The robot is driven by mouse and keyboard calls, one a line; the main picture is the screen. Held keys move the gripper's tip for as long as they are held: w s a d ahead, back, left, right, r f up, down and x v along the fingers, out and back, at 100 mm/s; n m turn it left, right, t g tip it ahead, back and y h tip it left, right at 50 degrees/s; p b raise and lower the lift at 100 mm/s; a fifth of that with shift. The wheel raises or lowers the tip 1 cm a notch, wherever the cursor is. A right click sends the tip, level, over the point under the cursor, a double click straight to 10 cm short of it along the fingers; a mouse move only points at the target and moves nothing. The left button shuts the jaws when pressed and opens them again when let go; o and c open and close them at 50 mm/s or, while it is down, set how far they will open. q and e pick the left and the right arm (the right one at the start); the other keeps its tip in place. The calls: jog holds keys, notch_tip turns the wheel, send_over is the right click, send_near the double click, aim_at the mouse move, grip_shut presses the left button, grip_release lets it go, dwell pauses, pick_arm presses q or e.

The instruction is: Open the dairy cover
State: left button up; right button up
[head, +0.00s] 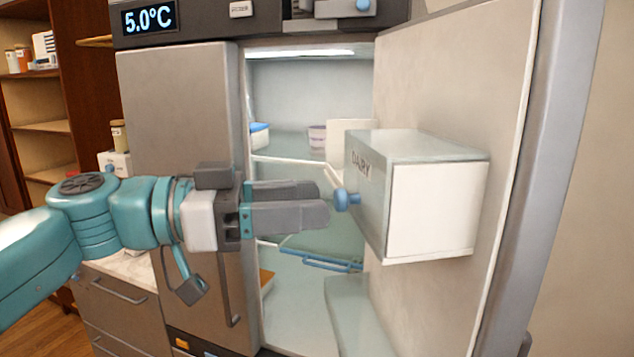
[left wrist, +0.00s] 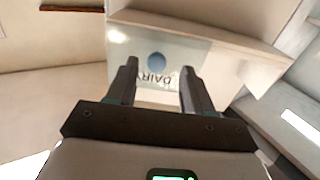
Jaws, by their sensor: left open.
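The dairy cover (head: 370,190) is a clear greenish panel marked DAIRY on the front of a white box on the inside of the open fridge door. It looks closed. Its blue round knob (head: 347,200) sticks out to the left. My left gripper (head: 328,205) is level with the knob, its fingers pointing at it from the left. In the left wrist view the gripper (left wrist: 158,75) has its fingers apart, and the knob (left wrist: 156,62) shows between and beyond the fingertips, with the DAIRY letters upside down. I cannot tell whether the fingers touch the knob. My right gripper is not in view.
The fridge door (head: 455,85) stands open on the right. Inside the fridge are glass shelves, a blue-lidded tub (head: 259,135), a cup (head: 317,137) and a blue-edged drawer handle (head: 320,262). A closed grey door (head: 180,110) stands left, behind my arm.

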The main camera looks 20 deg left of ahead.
pick_arm(q)
jog(key=shift+w+d+r, duration=0.1)
jog(key=shift+d, duration=0.5)
jog(key=shift+w+d+r, duration=0.1)
jog(key=shift+d, duration=0.45)
jog(key=shift+w+a+f, duration=0.1)
jog(key=shift+w+f, duration=0.05)
jog(key=shift+w, duration=0.15)
jog(key=shift+c, duration=0.4)
jog(key=shift+s, duration=0.15)
grip_shut()
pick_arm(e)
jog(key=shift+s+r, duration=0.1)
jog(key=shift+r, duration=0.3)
pick_arm(q)
jog(key=shift+a, duration=0.1)
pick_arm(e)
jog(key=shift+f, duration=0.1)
